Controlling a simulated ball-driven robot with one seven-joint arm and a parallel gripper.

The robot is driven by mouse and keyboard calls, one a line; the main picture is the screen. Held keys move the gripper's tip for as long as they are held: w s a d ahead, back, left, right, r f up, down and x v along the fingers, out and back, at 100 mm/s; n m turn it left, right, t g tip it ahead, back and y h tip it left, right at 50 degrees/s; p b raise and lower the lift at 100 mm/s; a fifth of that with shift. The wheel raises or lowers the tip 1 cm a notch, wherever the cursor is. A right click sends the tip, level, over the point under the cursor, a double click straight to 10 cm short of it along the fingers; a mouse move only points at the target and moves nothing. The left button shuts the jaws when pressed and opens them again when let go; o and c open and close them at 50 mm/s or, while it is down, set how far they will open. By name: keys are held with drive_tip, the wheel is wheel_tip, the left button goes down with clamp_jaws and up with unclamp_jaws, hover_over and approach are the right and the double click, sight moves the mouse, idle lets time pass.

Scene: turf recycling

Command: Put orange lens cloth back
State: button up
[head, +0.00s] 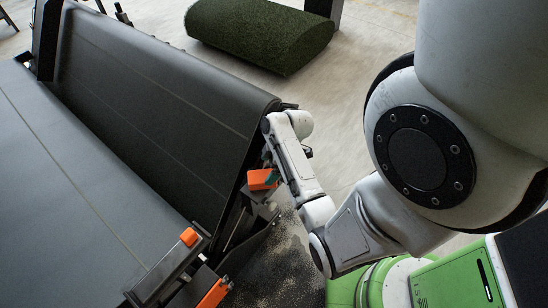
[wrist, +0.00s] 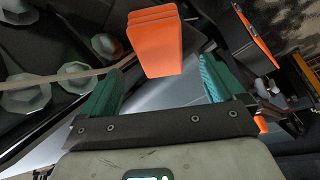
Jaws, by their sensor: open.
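An orange folded piece with a layered edge, which looks like the lens cloth (wrist: 155,42), is between and just beyond the fingers in the wrist view. In the head view an orange piece (head: 261,180), likely the same cloth, shows at the lower end of the sloping belt, beside my gripper (head: 274,177). My gripper (wrist: 161,66) is open, with teal fingers apart on either side of the cloth's near end. I cannot tell whether either finger touches it. What holds or supports the cloth is not clear.
A dark sloping conveyor belt (head: 150,100) fills the left. Its black frame carries an orange-capped bracket (head: 190,238) and another orange part (head: 213,294). In the wrist view an orange plate (wrist: 255,35) and grey knob-like parts (wrist: 76,74) flank the gripper. A turf roll (head: 255,32) lies behind.

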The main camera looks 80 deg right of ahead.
drive_tip(key=v, duration=0.5)
drive_tip(key=w+a+r+m+g, duration=0.1)
drive_tip(key=a+r, duration=0.1)
drive_tip(key=a, duration=1.1)
drive_tip(key=w+a+r+m+g+h, duration=0.1)
drive_tip(key=w+a+r+m+g, duration=0.1)
drive_tip(key=a, duration=1.1)
drive_tip(key=shift+w, duration=0.3)
drive_tip(key=shift+r, duration=0.1)
